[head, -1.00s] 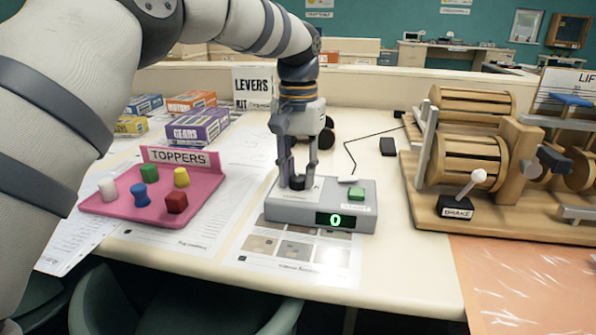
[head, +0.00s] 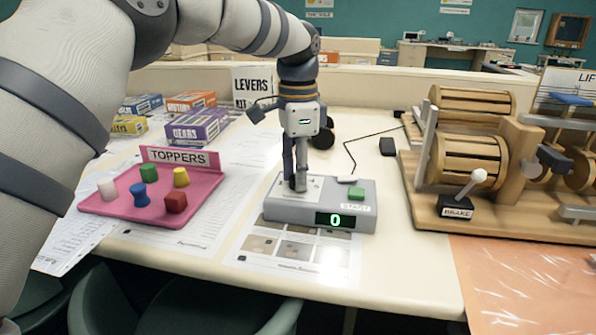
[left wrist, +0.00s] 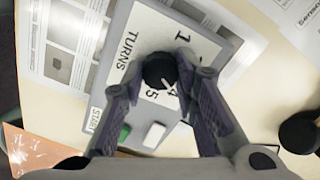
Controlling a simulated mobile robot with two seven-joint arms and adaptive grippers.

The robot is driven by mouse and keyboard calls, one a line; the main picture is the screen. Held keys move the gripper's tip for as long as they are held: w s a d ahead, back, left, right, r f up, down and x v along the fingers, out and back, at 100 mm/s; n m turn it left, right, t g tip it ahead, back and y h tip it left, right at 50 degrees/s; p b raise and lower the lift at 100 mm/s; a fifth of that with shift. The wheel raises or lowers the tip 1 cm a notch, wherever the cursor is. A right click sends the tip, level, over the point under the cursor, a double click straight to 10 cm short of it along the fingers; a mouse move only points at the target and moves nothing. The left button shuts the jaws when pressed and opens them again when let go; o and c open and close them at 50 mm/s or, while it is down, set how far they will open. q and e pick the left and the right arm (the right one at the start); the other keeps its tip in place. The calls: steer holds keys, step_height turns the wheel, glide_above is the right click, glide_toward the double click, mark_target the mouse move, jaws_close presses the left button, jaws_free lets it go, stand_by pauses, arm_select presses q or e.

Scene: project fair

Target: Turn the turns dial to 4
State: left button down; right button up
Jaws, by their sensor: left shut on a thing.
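The turns dial is a black round knob (left wrist: 158,70) on a white plate labelled TURNS, with printed numbers 1, 4 and 5 showing around it. A pale mark on the knob seems to point towards the 4, but it is small. The dial sits on top of a grey control box (head: 283,212), whose green display (head: 335,220) reads 0. My left gripper (head: 297,186) points down and is shut on the dial, with a finger on either side in the left wrist view (left wrist: 165,78). In the head view the fingers hide the dial. My right gripper is out of view.
A green START button (head: 356,193) and a white switch (head: 347,179) are on the same box. A pink toppers tray (head: 112,207) stands left, a wooden drum machine with a brake lever (head: 472,184) right. A black cable runs behind the box.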

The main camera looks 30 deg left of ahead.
arm_select(q)
steer(key=shift+m, duration=1)
steer(key=c, duration=1.2)
jaws_free()
steer(key=shift+c, duration=0.2)
step_height(320, 180, up, 12)
